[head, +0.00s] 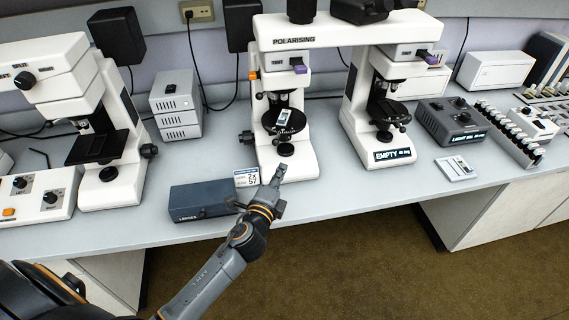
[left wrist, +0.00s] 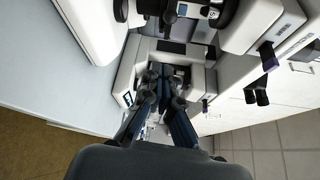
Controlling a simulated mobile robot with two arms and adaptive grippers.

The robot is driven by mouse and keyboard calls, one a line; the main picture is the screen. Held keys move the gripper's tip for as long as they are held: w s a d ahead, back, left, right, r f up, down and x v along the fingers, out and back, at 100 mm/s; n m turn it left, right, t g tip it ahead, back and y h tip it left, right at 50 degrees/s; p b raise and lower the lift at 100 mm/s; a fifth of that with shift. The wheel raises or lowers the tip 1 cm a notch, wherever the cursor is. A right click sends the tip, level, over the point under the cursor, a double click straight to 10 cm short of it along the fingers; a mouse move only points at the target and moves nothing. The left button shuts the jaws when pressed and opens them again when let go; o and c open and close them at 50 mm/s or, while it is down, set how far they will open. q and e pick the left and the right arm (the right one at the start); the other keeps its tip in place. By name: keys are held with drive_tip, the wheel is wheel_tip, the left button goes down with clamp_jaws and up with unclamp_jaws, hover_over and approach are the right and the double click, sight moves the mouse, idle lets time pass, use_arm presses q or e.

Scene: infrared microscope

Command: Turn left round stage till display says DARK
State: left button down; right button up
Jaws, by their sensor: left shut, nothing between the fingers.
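The white polarising microscope has two black round stages. The left round stage (head: 284,122) carries a small pale slide. The right round stage (head: 388,112) is bare as far as I can see. No display reading DARK shows; the left base's front is partly hidden by my gripper. My left gripper (head: 279,173) is shut and empty, in front of the left base, below and nearer than the left stage. Its fingers (left wrist: 164,82) also show in the left wrist view. My right gripper is not in view.
A dark blue box (head: 202,200) and a small white panel (head: 247,177) with black characters stand left of my gripper. Another white microscope (head: 116,185) is at the left. A grey control box (head: 452,120) stands right. The bench front between is mostly clear.

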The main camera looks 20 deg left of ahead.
use_arm(q)
drive_tip(key=s+a+r+n, duration=0.15)
drive_tip(key=a+n, duration=0.45)
drive_tip(key=n, duration=1.2)
drive_tip(key=s+a+r+n, duration=0.1)
drive_tip(key=s+a+n, duration=0.35)
drive_tip(key=n, duration=1.25)
drive_tip(key=w+d+f+p, duration=0.1)
drive_tip(key=w+d+p, duration=0.1)
drive_tip(key=w, duration=1.1)
drive_tip(key=shift+f+p, duration=0.35)
drive_tip(key=shift+p, duration=0.25)
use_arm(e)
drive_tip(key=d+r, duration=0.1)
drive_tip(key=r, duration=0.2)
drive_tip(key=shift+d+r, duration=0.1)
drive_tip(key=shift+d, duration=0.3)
